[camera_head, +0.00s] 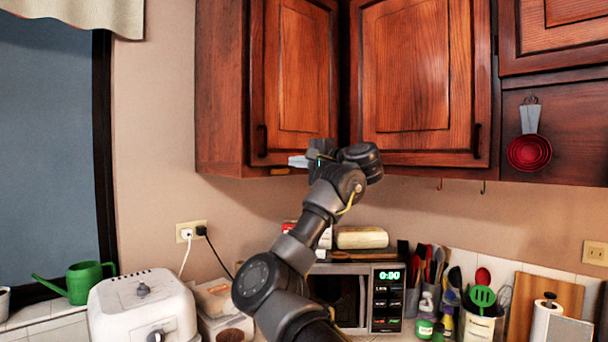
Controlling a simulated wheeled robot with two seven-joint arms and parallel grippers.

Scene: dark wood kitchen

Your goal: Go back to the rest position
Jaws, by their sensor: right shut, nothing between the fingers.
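My right arm rises from the bottom middle of the head view, bent up towards the wall cabinets. Its gripper (298,161) points left at the lower edge of the left cabinet door (292,70), close to the handle side. Its fingers are small and partly hidden by the wrist, and I see nothing held in them. Whether it touches the door I cannot tell. Both wooden doors look closed. My left gripper is not in this view.
Below my arm stand a microwave (387,300) with bread on top, a white appliance (143,305), a green watering can (80,281) and a utensil holder (480,324). Red measuring cups (529,152) hang at the right. The wall between cabinets and counter is mostly free.

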